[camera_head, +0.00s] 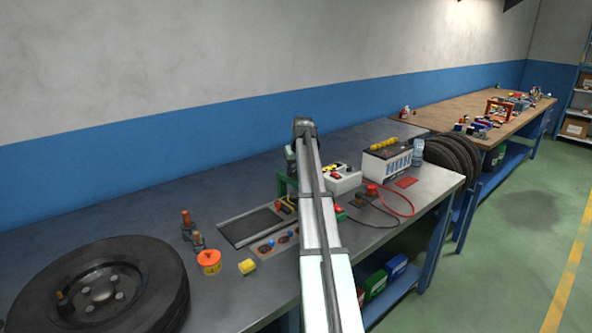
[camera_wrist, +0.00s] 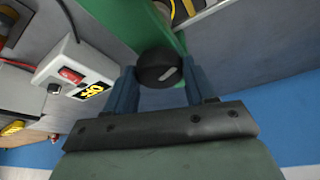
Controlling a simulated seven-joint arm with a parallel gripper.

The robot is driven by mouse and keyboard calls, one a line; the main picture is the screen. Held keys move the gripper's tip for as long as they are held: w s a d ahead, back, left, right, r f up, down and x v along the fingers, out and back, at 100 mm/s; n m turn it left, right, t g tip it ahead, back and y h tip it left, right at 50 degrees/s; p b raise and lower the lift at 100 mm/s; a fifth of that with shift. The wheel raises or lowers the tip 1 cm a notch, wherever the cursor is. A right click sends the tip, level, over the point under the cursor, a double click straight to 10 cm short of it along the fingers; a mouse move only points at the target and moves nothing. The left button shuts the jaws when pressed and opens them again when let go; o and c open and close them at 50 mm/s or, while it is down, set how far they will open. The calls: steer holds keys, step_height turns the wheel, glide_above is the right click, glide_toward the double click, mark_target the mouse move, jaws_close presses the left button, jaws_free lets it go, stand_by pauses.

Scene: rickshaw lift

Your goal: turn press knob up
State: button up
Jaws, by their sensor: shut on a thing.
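The press (camera_head: 281,184) is a green frame on the grey workbench, partly hidden behind my arm in the head view. Its green body also fills the top middle of the wrist view (camera_wrist: 118,28). The press knob (camera_wrist: 158,66) is round and black with a pale pointer mark that lies slanted in the wrist picture. My gripper (camera_wrist: 160,78) has its two blue fingers on either side of the knob and is shut on it. In the head view my arm hides the knob and the fingers.
A white switch box (camera_head: 342,180) with a red switch stands close beside the press. It also shows in the wrist view (camera_wrist: 75,72). A battery (camera_head: 388,160) and red and black cables lie beyond it.

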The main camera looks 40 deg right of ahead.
steer(key=n+y, duration=0.1)
steer(key=n, duration=0.1)
steer(key=n+y, duration=0.1)
steer(key=n, duration=0.4)
steer(key=shift+w+d+y, duration=0.1)
steer(key=shift+d+y, duration=0.15)
steer(key=shift+y, duration=0.15)
steer(key=n+y, duration=0.1)
steer(key=n, duration=0.3)
steer(key=shift+d, duration=0.1)
steer(key=shift+n+g+y, duration=0.3)
steer(key=shift+n+y, duration=0.2)
steer(key=shift+n, duration=0.6)
steer(key=o, duration=1)
steer(key=v, duration=1.3)
steer(key=shift+d+r, duration=0.1)
steer(key=shift+r, duration=0.35)
steer(key=shift+w, duration=0.1)
